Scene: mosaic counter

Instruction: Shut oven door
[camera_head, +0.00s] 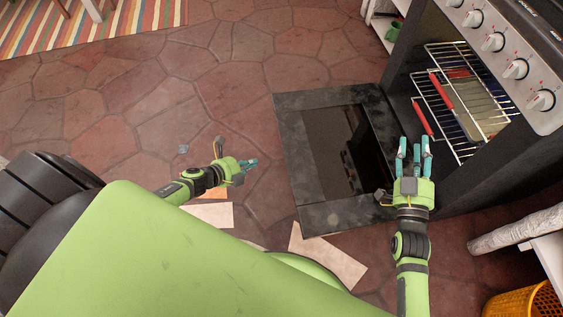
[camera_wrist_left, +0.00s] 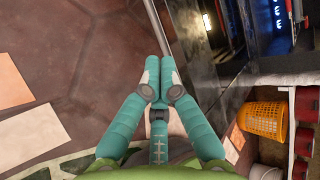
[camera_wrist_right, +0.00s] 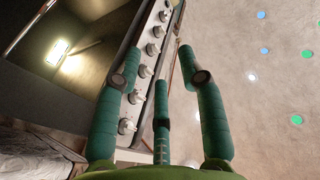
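The oven door (camera_head: 310,120) is dark with a glass pane and hangs open, lying low in front of the oven (camera_head: 400,75). My left gripper (camera_head: 250,166) is left of the door's outer edge, apart from it; its fingertips (camera_wrist_left: 160,65) are together with nothing seen between them. The door's edge also shows beside them in the left wrist view (camera_wrist_left: 192,75). My right gripper (camera_head: 415,152) is above the door's inner right part, near the oven mouth. Its fingers (camera_wrist_right: 158,65) are spread and empty. Whether it touches the door cannot be told.
Wire racks (camera_head: 462,100) with red-edged items stick out of the oven. Control knobs (camera_head: 515,69) line its front. A yellow basket (camera_head: 525,302) stands at lower right. Loose pale tiles (camera_head: 325,258) lie on the stone floor. The floor left of the door is mostly clear.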

